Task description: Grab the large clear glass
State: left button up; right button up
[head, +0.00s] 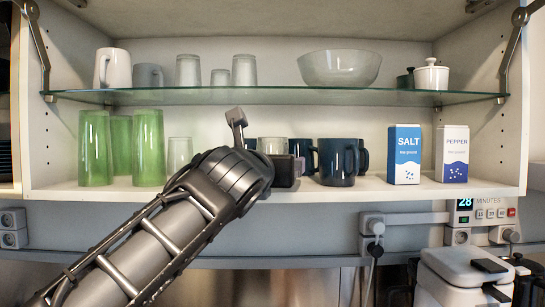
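Clear glasses stand in the open cabinet. On the upper glass shelf are a clear glass (188,70), a shorter clear glass (220,77) and another tall clear glass (244,70). On the lower shelf, one clear glass (180,154) stands beside the green glasses, and another clear glass (273,146) shows partly behind my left gripper (262,143). My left gripper is at lower-shelf height, seen from behind. Its two dark fingers show apart, one up left and one down right; the wrist hides much of the gap. My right gripper is out of view.
Tall green glasses (94,148) stand left of my arm. Dark blue mugs (337,162) stand right of it, then a salt box (405,154) and a pepper box (452,154).

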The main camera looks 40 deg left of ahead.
pick_arm(q)
jog(key=shift+c, duration=0.6)
jog(key=c, duration=1.6)
jog(key=shift+o, duration=0.2)
jog(key=shift+r, duration=0.15)
jog(key=shift+s+d+r, duration=0.15)
jog(key=shift+r, duration=0.3)
notch_tip(320, 180, up, 6)
jog(key=shift+f, duration=0.2)
jog(key=s+d+b, duration=0.2)
jog(key=s+d, duration=1)
jog(key=s, duration=0.3)
jog(key=shift+d+r, duration=0.15)
jog(key=shift+d, duration=0.15)
